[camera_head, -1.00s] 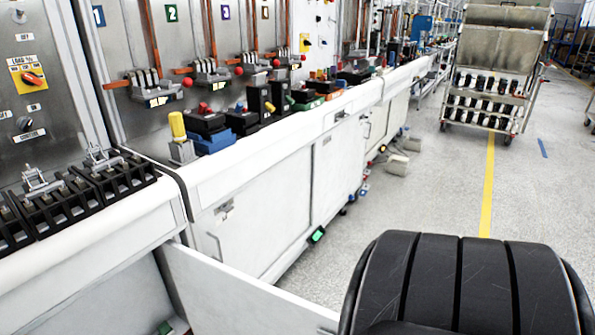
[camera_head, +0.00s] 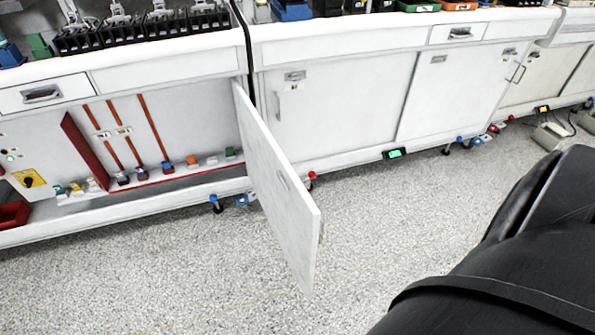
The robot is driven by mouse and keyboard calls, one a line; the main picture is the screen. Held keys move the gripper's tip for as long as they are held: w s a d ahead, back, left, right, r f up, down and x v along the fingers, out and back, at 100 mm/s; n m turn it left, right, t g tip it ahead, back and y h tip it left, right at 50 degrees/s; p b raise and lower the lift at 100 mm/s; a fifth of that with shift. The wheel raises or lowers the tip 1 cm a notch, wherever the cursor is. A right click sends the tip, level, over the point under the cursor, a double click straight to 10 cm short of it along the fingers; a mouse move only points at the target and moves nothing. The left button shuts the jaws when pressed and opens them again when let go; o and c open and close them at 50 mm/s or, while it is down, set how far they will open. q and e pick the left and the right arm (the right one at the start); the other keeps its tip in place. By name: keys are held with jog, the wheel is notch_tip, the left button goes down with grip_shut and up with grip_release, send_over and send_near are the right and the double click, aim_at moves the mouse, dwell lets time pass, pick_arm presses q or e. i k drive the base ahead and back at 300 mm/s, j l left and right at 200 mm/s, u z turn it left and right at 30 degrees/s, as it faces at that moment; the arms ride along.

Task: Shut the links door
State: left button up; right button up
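The links door (camera_head: 275,180) is a white cabinet door standing wide open. It is hinged at the right side of the open compartment (camera_head: 195,120) and sticks out over the floor towards me. A handle shows faintly on its face, and a small latch part sits at its free edge. Inside the compartment are red-orange bars and a row of small coloured blocks. Neither of my grippers is in view. A black part of my own body fills the lower right.
Closed white cabinet doors (camera_head: 335,110) stand right of the open door. A drawer (camera_head: 42,96) is above the compartment at left. A red bin (camera_head: 13,214) sits at the far left. Coloured castor feet and a green-lit box (camera_head: 397,153) line the cabinet bottoms. The speckled floor in front is clear.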

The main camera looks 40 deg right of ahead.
aim_at(293, 216)
jog(key=l+u, duration=0.1)
jog(key=l, duration=0.65)
jog(key=l+u, duration=0.1)
jog(key=l, duration=0.6)
jog(key=k+l+u, duration=0.15)
jog(key=l, duration=0.6)
